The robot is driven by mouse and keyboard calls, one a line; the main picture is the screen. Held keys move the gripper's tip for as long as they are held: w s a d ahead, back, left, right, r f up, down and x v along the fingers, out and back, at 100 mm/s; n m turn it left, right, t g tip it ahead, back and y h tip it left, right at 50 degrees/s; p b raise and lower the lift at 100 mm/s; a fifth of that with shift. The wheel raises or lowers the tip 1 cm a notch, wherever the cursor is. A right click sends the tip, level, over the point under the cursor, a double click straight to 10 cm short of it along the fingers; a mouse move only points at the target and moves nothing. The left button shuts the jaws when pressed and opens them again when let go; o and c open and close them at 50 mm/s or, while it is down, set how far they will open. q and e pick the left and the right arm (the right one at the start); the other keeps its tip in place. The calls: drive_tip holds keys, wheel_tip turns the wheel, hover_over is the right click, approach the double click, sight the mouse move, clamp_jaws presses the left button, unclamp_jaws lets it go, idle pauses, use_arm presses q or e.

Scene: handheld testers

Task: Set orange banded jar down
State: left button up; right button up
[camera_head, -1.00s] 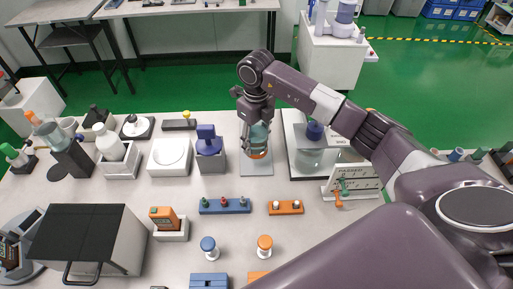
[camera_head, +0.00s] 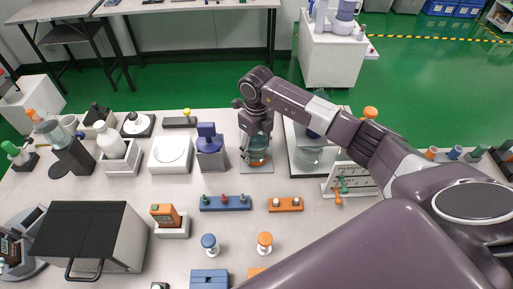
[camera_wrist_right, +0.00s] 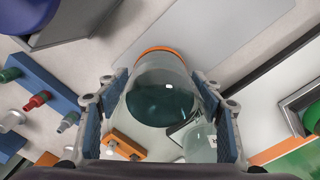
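The orange banded jar (camera_head: 259,147) is clear glass with teal contents and an orange band near its base. It stands upright over the grey pad (camera_head: 257,170); whether its base touches the pad is hard to tell. My right gripper (camera_head: 257,133) comes from above with its fingers on both sides of the jar. In the right wrist view the jar (camera_wrist_right: 160,95) sits between the blue finger pads of the right gripper (camera_wrist_right: 162,125), which look closed against its sides. The grey pad (camera_wrist_right: 195,35) shows beyond it. My left gripper is not in view.
A blue-topped container (camera_head: 210,150) stands close left of the pad. A large tray (camera_head: 293,168) with a clear vessel (camera_head: 309,152) is close on the right. A blue rack (camera_head: 225,204) and an orange rack (camera_head: 286,205) lie in front. A sign (camera_head: 350,180) stands front right.

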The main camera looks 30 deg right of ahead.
drive_tip(key=shift+r, duration=0.1)
drive_tip(key=shift+r, duration=0.25)
wheel_tip(320, 180, up, 12)
drive_tip(key=shift+f+b, duration=0.2)
drive_tip(key=shift+b, duration=0.6)
drive_tip(key=shift+s+f, duration=0.1)
